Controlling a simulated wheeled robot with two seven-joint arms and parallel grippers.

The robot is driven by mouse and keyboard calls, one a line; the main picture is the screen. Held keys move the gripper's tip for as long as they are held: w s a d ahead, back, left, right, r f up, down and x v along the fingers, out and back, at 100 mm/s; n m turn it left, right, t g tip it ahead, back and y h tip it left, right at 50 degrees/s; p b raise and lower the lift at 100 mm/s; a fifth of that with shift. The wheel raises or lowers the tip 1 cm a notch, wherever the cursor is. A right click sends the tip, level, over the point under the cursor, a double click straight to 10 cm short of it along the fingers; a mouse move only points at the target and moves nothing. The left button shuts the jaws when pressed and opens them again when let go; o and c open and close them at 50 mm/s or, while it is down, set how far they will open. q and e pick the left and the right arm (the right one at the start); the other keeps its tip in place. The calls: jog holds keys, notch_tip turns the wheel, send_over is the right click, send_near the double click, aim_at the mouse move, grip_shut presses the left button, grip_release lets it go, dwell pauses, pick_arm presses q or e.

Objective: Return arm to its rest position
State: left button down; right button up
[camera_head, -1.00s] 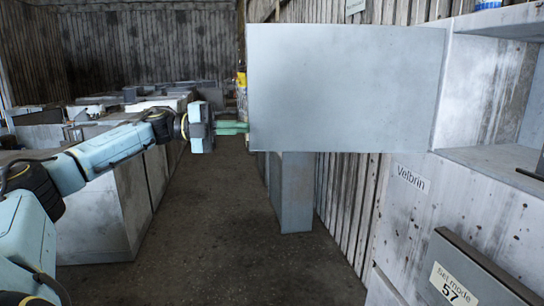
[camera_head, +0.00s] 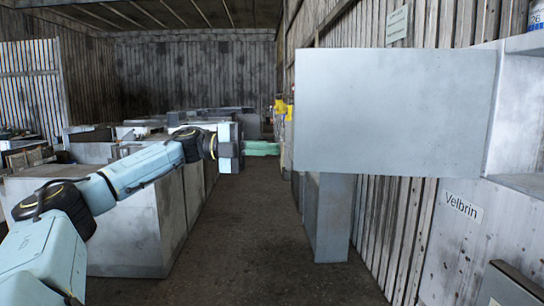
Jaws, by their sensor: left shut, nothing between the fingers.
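My left arm comes in from the left and reaches forward at mid height. Its gripper (camera_head: 262,148) has pale green fingers that lie together and point right, with nothing held between them. The fingertips end a little left of the large grey door panel (camera_head: 395,112) in the picture, with a visible gap. The panel stands open from the housing on the right, which bears a "Velbrin" label (camera_head: 462,207). My right gripper is not in view.
Grey cabinets (camera_head: 120,225) run along the left beneath my arm. A grey post-like box (camera_head: 328,215) stands below the panel. A dark floor aisle (camera_head: 240,240) lies free between them. A wooden plank wall (camera_head: 388,235) is behind the panel.

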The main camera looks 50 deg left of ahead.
pick_arm(q)
jog(key=s+a+p, duration=0.1)
jog(key=a, duration=0.5)
jog(key=shift+s+a+p, duration=0.3)
jog(key=shift+s+a, duration=0.05)
jog(key=shift+a, duration=0.05)
jog(key=shift+f, duration=0.1)
